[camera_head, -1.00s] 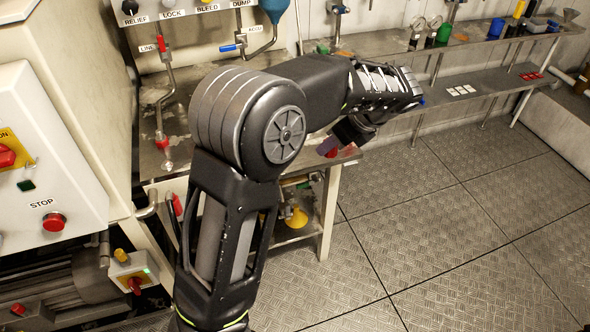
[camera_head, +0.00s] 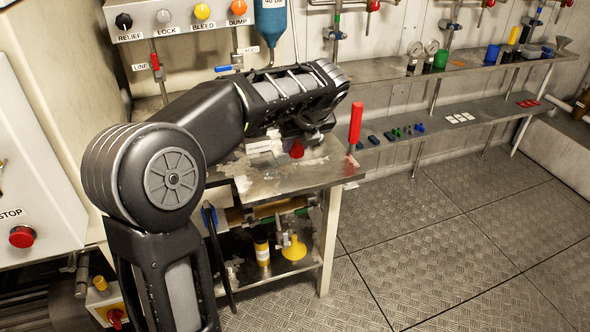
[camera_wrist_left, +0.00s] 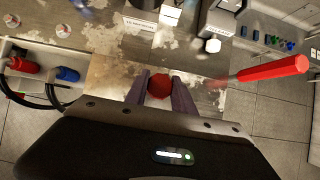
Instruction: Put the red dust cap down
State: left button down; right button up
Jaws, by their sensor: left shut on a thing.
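The worn bench top also shows in the left wrist view (camera_wrist_left: 110,78). I cannot tell whether the cap touches the bench. In the head view my forearm and wrist hide most of the left gripper. My right gripper is not in view.
A red handle (camera_head: 355,122) stands upright at the bench's right end, close to my gripper. A white label (camera_head: 258,146) lies left of the cap. A yellow funnel (camera_head: 294,247) is on the lower shelf. The bench front is mostly clear.

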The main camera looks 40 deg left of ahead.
aim_at(298, 150)
pick_arm(q)
jog(key=shift+f, duration=1.65)
jog(key=shift+f+b, duration=0.7)
jog(key=shift+f, duration=1.15)
jog(key=c, duration=1.1)
grip_release()
jog(key=shift+f, duration=0.1)
jog(key=shift+o, duration=0.2)
jog(key=shift+d+r, duration=0.2)
jog(key=shift+r, duration=0.3)
jog(key=p+v, duration=0.2)
jog(key=v, duration=0.9)
